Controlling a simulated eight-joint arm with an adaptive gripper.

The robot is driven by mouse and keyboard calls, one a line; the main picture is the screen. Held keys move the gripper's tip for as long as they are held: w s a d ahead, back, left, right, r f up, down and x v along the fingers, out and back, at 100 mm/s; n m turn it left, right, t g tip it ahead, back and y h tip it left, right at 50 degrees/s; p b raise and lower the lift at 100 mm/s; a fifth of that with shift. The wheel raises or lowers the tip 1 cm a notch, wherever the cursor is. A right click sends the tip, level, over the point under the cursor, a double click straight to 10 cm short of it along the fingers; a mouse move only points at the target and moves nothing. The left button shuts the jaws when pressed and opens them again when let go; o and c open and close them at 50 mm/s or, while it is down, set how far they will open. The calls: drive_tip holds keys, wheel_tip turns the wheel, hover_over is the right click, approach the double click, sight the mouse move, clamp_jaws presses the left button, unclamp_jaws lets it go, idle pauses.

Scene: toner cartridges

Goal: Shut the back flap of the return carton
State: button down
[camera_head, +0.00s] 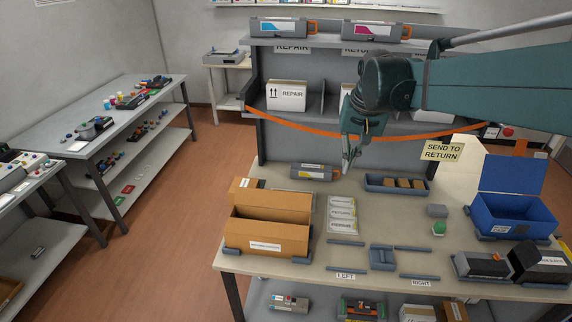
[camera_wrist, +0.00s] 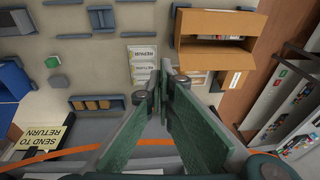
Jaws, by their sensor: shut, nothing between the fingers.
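The return carton (camera_head: 266,238) is a brown box with a white label on its front, standing at the left of the workbench. Its top shows an opening, and a brown back flap (camera_head: 280,198) shows behind it, not lying over the opening. In the wrist view the carton (camera_wrist: 215,22) is at the upper right, with the back flap (camera_wrist: 203,59) on its near side. My gripper (camera_head: 347,164) is shut and empty, pointing down above the back of the bench, right of and behind the carton. Its fingertips also show in the wrist view (camera_wrist: 163,70), apart from the flap.
A grey cartridge (camera_head: 312,172) lies behind the carton. A label sheet (camera_head: 342,215) lies right of it. A divided tray (camera_head: 396,184), a blue bin (camera_head: 512,214) and dark cartridges (camera_head: 482,265) are farther right. Grey shelves with an orange strip (camera_head: 350,134) rise behind.

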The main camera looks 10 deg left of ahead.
sight(273, 199)
drive_tip(key=w+a+f+g+p, duration=0.25)
drive_tip(key=w+a+f, duration=0.25)
drive_tip(key=w+a, duration=0.4)
drive_tip(key=w+a+f+g+p, duration=0.1)
drive_tip(key=w+a+f+p, duration=0.25)
drive_tip(key=w+a, duration=0.5)
drive_tip(key=w+a+f+g+h+p, duration=0.1)
drive_tip(key=w+a+f+g+p, duration=0.1)
drive_tip(key=a+f, duration=0.5)
drive_tip(key=shift+w+a+f, duration=0.15)
drive_tip(key=shift+w+f, duration=0.6)
drive_tip(key=shift+f, duration=0.05)
drive_tip(key=shift+f, duration=0.2)
drive_tip(key=p+x, duration=0.1)
drive_tip(key=x, duration=0.8)
drive_tip(key=shift+f+p, duration=0.35)
drive_tip(key=shift+s+r+t+b, duration=0.4)
drive_tip(key=shift+s+t+b, duration=0.1)
drive_tip(key=shift+t, duration=0.65)
